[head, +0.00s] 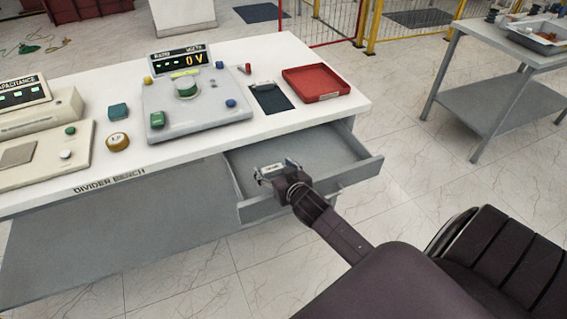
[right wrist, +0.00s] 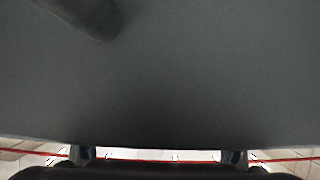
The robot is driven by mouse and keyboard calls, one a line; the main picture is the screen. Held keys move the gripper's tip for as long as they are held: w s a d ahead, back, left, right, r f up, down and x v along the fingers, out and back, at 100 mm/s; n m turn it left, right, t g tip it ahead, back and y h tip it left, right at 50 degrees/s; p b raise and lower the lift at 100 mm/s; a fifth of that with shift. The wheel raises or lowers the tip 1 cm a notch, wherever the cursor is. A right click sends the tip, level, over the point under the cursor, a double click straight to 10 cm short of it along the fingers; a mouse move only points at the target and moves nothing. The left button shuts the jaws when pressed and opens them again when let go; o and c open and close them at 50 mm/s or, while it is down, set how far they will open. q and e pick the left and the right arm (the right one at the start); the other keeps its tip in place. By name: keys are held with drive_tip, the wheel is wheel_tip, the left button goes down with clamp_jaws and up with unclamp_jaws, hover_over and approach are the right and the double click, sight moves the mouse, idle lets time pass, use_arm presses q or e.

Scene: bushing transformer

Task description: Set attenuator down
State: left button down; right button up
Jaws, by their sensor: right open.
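My right gripper (head: 275,170) is open and hangs over the open grey drawer (head: 362,172) at the front of the bench. A small light grey piece with a pale label shows between its fingers in the head view. I cannot tell whether this is the attenuator or whether it touches the drawer floor. In the right wrist view the two fingertips (right wrist: 157,155) stand wide apart at the bottom edge. A plain dark grey surface fills most of that view, with a blurred dark shape at top left. My left gripper is out of view.
The white bench top (head: 290,55) holds a red tray (head: 317,84), a dark mat (head: 272,101), a console (head: 205,103) reading 0 V, a teal block (head: 118,111) and a round yellow piece (head: 118,142). A grey side table (head: 490,80) stands at right. Open floor lies between.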

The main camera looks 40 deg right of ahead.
drive_tip(key=v, duration=1.1)
drive_tip(key=shift+d+r, duration=0.1)
drive_tip(key=shift+r, duration=0.2)
drive_tip(key=shift+w, duration=0.1)
